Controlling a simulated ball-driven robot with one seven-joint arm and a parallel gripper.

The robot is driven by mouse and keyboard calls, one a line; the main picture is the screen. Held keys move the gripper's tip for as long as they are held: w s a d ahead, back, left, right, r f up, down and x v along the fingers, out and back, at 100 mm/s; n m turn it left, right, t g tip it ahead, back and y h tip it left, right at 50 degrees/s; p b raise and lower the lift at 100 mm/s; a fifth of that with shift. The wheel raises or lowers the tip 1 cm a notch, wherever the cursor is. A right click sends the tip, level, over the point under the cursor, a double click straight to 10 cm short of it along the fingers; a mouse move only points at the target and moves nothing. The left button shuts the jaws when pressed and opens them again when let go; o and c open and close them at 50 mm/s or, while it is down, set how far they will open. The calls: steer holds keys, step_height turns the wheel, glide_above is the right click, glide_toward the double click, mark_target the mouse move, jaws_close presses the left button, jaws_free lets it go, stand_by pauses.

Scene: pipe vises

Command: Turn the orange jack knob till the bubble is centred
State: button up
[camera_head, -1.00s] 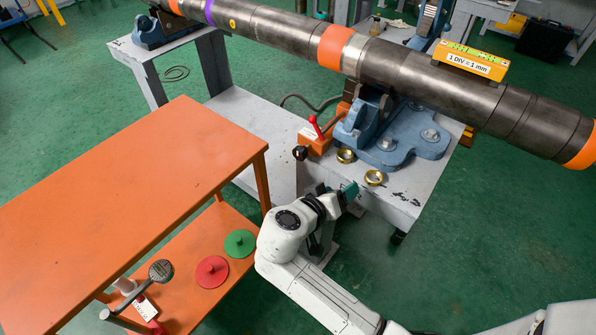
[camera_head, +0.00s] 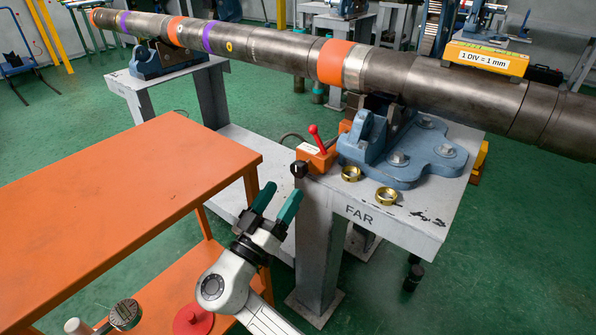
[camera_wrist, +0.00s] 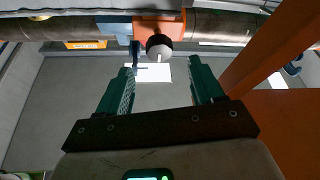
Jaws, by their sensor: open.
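The orange jack (camera_head: 316,156) with a red lever (camera_head: 316,136) sits at the left edge of the grey stand, beside the blue vise. Its round knob (camera_head: 299,169) looks black, not orange, and faces my side. My gripper (camera_head: 279,196) is open and empty, its green fingers pointing up toward the knob, just below and left of it and apart from it. In the wrist view the knob (camera_wrist: 159,47) shows ahead between my fingertips (camera_wrist: 160,70). The yellow level (camera_head: 486,60), marked 1 DIV = 1 mm, rests on the pipe. Its bubble is too small to read.
The steel pipe (camera_head: 420,82) runs across above the blue vise (camera_head: 405,150). Two brass rings (camera_head: 386,196) lie on the stand marked FAR (camera_head: 420,215). An orange table (camera_head: 120,185) stands at left, its leg close to my gripper. A red disc (camera_head: 193,320) lies on its lower shelf.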

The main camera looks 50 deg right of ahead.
mark_target(296, 172)
steer(key=x, duration=0.7)
steer(key=shift+d+r, duration=0.1)
steer(key=shift+d, duration=0.3)
steer(key=c, duration=1)
